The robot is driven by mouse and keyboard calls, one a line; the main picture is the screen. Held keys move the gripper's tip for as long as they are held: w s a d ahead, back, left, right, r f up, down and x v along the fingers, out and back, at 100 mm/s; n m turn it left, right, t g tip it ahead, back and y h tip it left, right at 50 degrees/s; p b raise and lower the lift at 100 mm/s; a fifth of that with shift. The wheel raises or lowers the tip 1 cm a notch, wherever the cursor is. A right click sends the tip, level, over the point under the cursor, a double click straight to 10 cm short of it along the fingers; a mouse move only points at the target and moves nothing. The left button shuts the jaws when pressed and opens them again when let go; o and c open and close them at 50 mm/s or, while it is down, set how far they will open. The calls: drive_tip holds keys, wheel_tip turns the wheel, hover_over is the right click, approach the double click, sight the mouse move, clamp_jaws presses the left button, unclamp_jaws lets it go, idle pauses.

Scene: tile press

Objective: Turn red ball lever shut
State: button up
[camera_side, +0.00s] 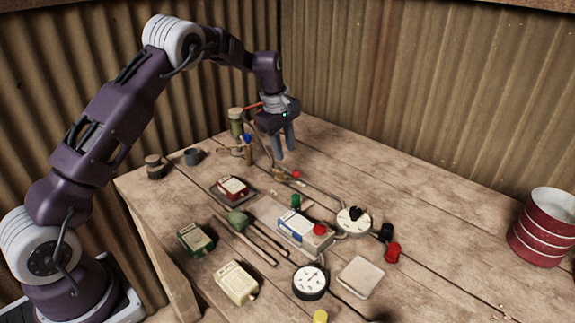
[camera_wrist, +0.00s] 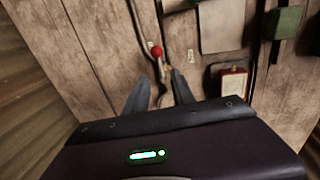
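The red ball (camera_side: 295,174) sits on the end of a short lever on a thin pipe near the back of the wooden table. In the wrist view the red ball (camera_wrist: 156,51) is just beyond my fingertips, with its lever and brass-coloured fitting running down between them. My gripper (camera_side: 286,154) points down above and slightly left of the ball in the side view. Its two fingers are apart, with no object held; the wrist view also shows the gripper (camera_wrist: 160,76) open. Contact with the lever cannot be told, but the side view suggests a gap above it.
A blue-topped brass fitting (camera_side: 248,146) and an olive cylinder (camera_side: 236,121) stand left of my gripper. A red box (camera_side: 232,188), a blue-and-white box (camera_side: 297,231) and a gauge (camera_side: 311,282) lie nearer the front. A red bucket (camera_side: 543,229) stands far right; the back-right table is clear.

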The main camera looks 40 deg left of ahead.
sight(288, 172)
drive_tip(key=f, duration=0.3)
drive_tip(key=w+f, duration=0.1)
drive_tip(key=f, duration=0.2)
drive_tip(key=shift+w+f, duration=0.15)
drive_tip(key=shift+f, duration=0.15)
drive_tip(key=shift+c, duration=0.2)
clamp_jaws()
drive_tip(key=shift+r, duration=0.1)
idle(0.7)
